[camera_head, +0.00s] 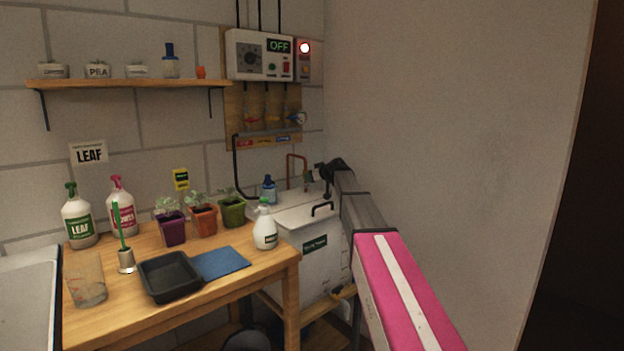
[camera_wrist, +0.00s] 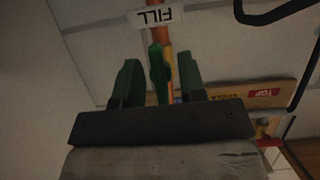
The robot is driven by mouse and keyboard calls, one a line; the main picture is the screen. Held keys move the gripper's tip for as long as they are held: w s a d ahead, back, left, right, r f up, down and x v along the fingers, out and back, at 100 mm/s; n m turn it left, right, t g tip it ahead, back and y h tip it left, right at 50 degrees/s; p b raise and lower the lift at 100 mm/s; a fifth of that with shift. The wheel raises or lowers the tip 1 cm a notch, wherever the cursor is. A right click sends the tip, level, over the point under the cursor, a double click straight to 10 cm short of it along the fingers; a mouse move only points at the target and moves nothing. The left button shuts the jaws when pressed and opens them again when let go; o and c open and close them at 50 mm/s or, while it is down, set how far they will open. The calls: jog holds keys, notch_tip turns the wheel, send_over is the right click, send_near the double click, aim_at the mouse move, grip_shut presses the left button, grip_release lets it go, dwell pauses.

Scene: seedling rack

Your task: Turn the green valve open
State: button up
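The green valve (camera_wrist: 158,75) sits on a copper pipe (camera_wrist: 163,33) below an upside-down FILL label (camera_wrist: 155,16) in the wrist view. My gripper (camera_wrist: 157,68) is open, with one green finger on each side of the valve handle. A gap shows between the handle and each finger, so it does not look gripped. In the head view my gripper (camera_head: 318,176) is small and dark by the copper pipe (camera_head: 296,160), above the white tank (camera_head: 316,240). The valve is too small there to make out its handle position.
A black handle (camera_head: 322,208) stands on the tank lid. A blue-capped bottle (camera_head: 269,189) and a spray bottle (camera_head: 265,229) are left of my arm. The wooden bench (camera_head: 215,290) holds several pots and a black tray (camera_head: 170,276). A bare wall rises at right.

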jog(key=v, duration=1)
jog(key=shift+s, duration=0.2)
jog(key=shift+r, duration=0.1)
